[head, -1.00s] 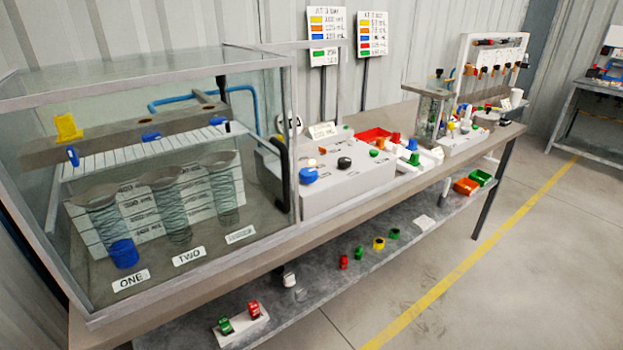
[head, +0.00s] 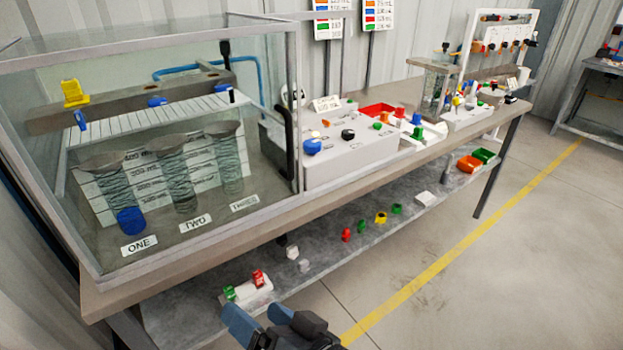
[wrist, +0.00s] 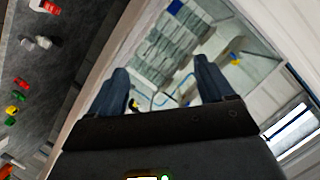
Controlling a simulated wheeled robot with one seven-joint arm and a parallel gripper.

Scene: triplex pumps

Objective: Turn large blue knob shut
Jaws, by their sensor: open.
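A large blue knob (head: 312,146) sits on the left front of the white control box (head: 345,158), right of the glass tank. A smaller black knob (head: 348,134) and an orange one (head: 326,123) are on the same box. My gripper (head: 254,308) is at the bottom of the head view, in front of the bench and well below and apart from the blue knob. In the wrist view my gripper (wrist: 160,72) shows two spread blue fingers with nothing between them. The large blue knob cannot be made out there.
The glass tank (head: 285,150) with three coiled tubes stands at the left. The lower shelf (head: 330,262) holds several small red, green and yellow parts near my gripper. The bench's front edge lies between my gripper and the box. Floor at the right is clear.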

